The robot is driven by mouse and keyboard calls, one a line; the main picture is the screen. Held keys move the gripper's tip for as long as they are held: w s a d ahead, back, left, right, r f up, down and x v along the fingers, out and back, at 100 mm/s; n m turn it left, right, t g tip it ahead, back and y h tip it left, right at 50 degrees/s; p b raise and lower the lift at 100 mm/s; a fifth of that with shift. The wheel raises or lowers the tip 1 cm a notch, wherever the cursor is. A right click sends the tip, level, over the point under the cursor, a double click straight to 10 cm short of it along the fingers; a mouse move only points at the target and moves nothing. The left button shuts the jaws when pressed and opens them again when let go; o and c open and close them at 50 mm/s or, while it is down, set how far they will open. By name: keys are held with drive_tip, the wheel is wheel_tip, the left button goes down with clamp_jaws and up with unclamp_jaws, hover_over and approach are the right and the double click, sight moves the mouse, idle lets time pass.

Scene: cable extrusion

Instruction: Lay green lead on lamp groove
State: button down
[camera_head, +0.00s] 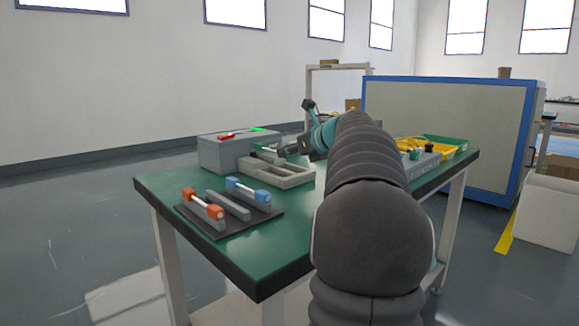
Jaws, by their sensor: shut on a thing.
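My gripper (277,152) is at the end of my arm, over the back of the green table, beside a grey box and above a pale grey tray. It is shut on a small greenish piece (263,147), which looks like the green lead; it is small and partly hidden by the fingers. The grey box (222,156) has a red piece (227,136) and a bright green mark (258,129) on its top. I cannot tell which part is the lamp groove. The held piece looks apart from the box top.
The pale grey compartment tray (290,181) lies below my gripper. A dark plate (210,228) at the front left bears grey bars with orange (188,194) and blue blocks (262,196). Yellow and green bins (455,141) stand right of my arm. The table's front middle (265,245) is clear.

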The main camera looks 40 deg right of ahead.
sight(291, 172)
drive_tip(key=shift+f+b, duration=0.55)
drive_tip(key=shift+f, duration=1.15)
drive_tip(key=shift+f, duration=0.1)
drive_tip(key=c, duration=1.1)
unclamp_jaws()
drive_tip(key=shift+o, duration=0.2)
drive_tip(key=shift+s+d+r, duration=0.1)
drive_tip(key=shift+s+r, duration=0.2)
drive_tip(key=shift+s, duration=0.1)
drive_tip(key=p+v, duration=0.1)
drive_tip(key=v, duration=1)
drive_tip(key=shift+p, duration=0.4)
